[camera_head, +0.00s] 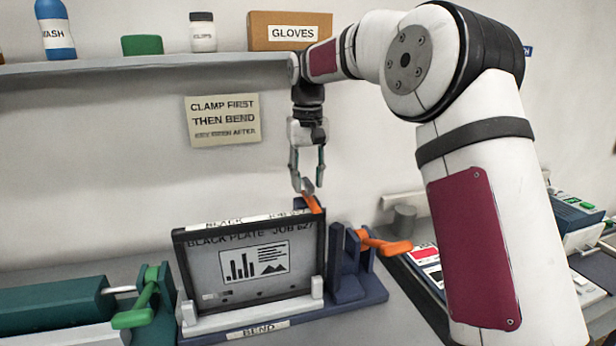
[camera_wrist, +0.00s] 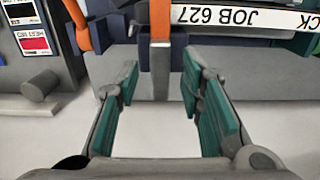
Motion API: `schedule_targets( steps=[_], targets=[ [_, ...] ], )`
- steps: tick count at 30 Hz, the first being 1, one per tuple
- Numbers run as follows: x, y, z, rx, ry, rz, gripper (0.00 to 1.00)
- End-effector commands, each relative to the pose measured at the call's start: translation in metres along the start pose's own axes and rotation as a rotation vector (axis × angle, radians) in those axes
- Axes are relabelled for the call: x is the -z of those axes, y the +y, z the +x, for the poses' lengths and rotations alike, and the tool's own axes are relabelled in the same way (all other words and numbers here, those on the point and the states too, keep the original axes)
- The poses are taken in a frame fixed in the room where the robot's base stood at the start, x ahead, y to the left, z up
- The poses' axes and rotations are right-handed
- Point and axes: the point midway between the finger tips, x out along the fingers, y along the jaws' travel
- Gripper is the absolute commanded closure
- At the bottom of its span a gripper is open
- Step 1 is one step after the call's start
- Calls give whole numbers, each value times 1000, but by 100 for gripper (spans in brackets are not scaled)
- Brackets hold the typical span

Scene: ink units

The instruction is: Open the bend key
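The bend unit has a dark blue base (camera_head: 372,296) labelled BEND and holds an upright framed black plate (camera_head: 218,268) marked JOB 627. One orange lever (camera_head: 312,203) rises behind the plate's top right corner; it also shows in the wrist view (camera_wrist: 160,24), in a dark blue bracket. A second orange lever (camera_head: 385,245) sticks out to the right of the unit and appears at the wrist view's upper left (camera_wrist: 78,24). I cannot tell which is the bend key. My gripper (camera_head: 306,184) points down just above the first lever, fingers apart, holding nothing.
A green clamp lever (camera_head: 140,303) stands left of the plate. A shelf (camera_head: 150,65) with a gloves box (camera_head: 290,30) runs above. A grey cylinder (camera_head: 403,219) stands behind right. A sign (camera_head: 223,119) hangs on the wall. Printed cards and devices lie at the right.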

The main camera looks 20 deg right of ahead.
Motion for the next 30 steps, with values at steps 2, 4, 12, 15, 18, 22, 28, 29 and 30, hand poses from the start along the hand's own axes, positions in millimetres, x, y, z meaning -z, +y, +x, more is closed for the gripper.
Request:
schedule_targets(
  steps=[2, 4, 12, 15, 18, 22, 28, 29, 30],
  targets=[
    [0, 0, 0, 0, 0, 0, 65],
    [0, 0, 0, 0, 0, 0, 81],
    [0, 0, 0, 0, -1, 0, 100],
    [0, 0, 0, 0, -1, 3, 100],
    [0, 0, 0, 0, 0, 16, 100],
    [0, 0, 0, 1, -1, 58, 100],
    [1, 0, 0, 0, -1, 184, 100],
    [1, 0, 0, 0, -1, 208, 100],
    [1, 0, 0, -1, -1, 243, 100]
  ],
)
